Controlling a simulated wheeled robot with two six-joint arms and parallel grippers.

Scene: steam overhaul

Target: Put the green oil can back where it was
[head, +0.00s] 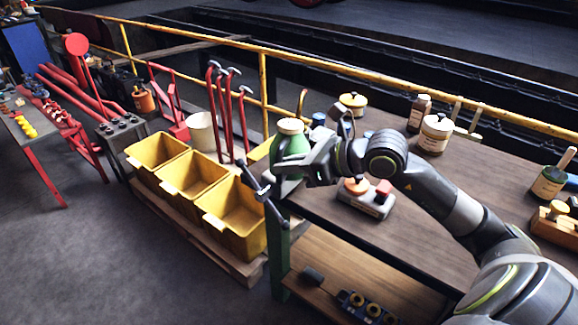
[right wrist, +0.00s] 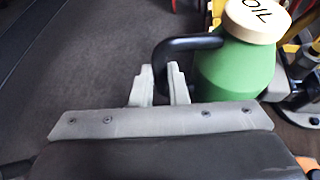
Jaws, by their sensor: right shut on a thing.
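The green oil can (head: 291,143) has a cream lid and is at the near left corner of the wooden bench (head: 340,215). My right gripper (head: 322,160) is beside it, on its right in the head view. In the right wrist view the green oil can (right wrist: 238,72) shows "OIL" on its lid and a black handle. The fingers of my right gripper (right wrist: 160,88) are shut on that handle. The can looks about upright. Its base is partly hidden, so I cannot tell whether it touches the bench. My left gripper is not in view.
A dark vise-like tool (head: 262,190) is at the bench corner, close below the can. Yellow bins (head: 236,215) stand left of the bench. The yellow railing (head: 350,75) runs behind.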

